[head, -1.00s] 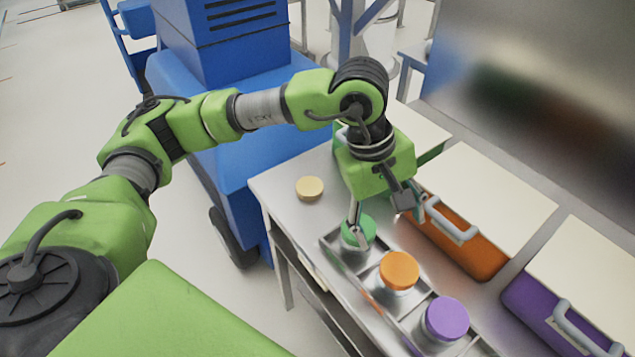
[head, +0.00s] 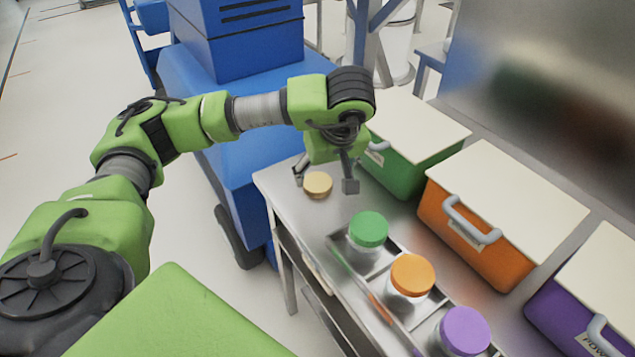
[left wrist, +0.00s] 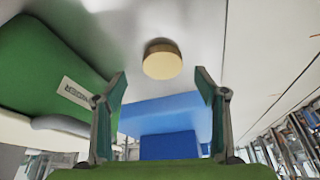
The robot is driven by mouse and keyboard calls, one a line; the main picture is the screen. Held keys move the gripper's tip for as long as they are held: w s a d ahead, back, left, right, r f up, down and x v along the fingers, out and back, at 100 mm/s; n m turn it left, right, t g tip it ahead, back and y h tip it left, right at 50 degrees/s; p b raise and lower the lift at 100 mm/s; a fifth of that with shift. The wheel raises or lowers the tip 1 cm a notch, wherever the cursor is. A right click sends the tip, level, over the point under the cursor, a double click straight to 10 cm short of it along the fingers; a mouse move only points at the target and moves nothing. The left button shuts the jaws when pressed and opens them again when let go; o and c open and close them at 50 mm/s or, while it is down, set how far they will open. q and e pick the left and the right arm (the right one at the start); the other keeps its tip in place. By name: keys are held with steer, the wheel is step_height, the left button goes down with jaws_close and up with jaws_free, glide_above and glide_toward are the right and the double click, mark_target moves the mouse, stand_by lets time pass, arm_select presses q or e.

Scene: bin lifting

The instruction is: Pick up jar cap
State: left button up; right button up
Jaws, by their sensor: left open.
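A round tan jar cap (head: 318,184) lies flat on the grey metal table (head: 283,181), near its far left corner. My left gripper (head: 324,183) is open with its fingers pointing down, one on each side of the cap in the head view. In the left wrist view the cap (left wrist: 162,60) shows beyond the fingertips and between them, with nothing held. The open left fingers (left wrist: 160,82) look apart from the cap. My right gripper is not in view.
Jars with green (head: 368,228), orange (head: 412,274) and purple (head: 465,329) lids stand in a divided metal tray (head: 336,248). Lidded green (head: 408,174), orange (head: 455,235) and purple (head: 560,318) bins line the table's right side. A blue machine (head: 225,130) stands behind.

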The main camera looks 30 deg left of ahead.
mark_target(318, 183)
arm_select(q)
steer(key=x, duration=0.3)
steer(key=p+x, duration=0.1)
steer(key=x, duration=0.1)
steer(key=shift+s+a, duration=0.1)
steer(key=shift+a, duration=0.25)
steer(key=c, duration=0.9)
